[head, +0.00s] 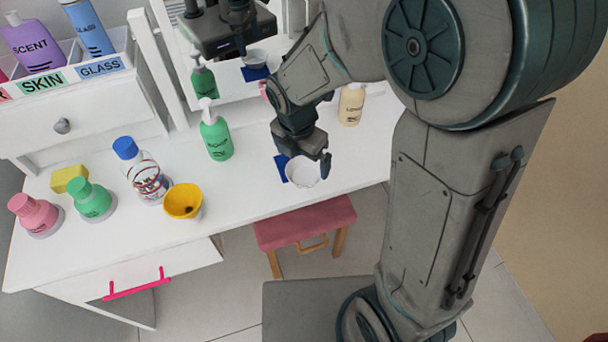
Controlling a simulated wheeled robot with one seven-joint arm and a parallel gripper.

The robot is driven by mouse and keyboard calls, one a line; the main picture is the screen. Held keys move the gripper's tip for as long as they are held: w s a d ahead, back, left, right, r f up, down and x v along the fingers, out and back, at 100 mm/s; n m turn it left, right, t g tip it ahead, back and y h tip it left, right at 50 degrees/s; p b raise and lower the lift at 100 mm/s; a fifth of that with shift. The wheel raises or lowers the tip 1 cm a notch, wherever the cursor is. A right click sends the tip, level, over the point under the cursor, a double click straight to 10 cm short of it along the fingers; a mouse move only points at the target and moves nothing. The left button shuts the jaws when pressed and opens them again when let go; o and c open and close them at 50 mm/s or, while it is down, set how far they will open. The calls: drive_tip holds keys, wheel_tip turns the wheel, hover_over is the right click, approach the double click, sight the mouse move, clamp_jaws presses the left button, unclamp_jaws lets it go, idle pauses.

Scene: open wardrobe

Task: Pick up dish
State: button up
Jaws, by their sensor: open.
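A small white dish (303,172) is on the white table near its front edge, beside or partly over a flat dark blue item (281,168). My gripper (306,163) points down at the dish from above and behind, with its jaws open. One finger shows at the right side of the dish, and the other is hard to make out. The gripper hides the dish's back part, and I cannot tell whether the fingers touch it.
A green pump bottle (216,138) stands left of my gripper, and a cream bottle (351,104) behind right. A yellow bowl (184,202), a clear blue-capped bottle (146,176) and a yellow sponge (69,178) are farther left. A mirror (225,75) stands behind. A pink stool (304,222) is in front.

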sight(305, 176)
drive_tip(key=shift+w+d+f+b, duration=0.1)
drive_tip(key=shift+w+f, duration=0.05)
drive_tip(key=shift+f, duration=0.8)
drive_tip(key=shift+w+d+f+b, duration=0.1)
drive_tip(key=shift+f, duration=0.9)
drive_tip(key=shift+w+d+f+b, duration=0.1)
drive_tip(key=shift+w+f, duration=0.05)
drive_tip(key=shift+f, duration=0.8)
drive_tip(key=c, duration=0.8)
drive_tip(key=shift+r, duration=0.15)
drive_tip(key=shift+c, duration=0.2)
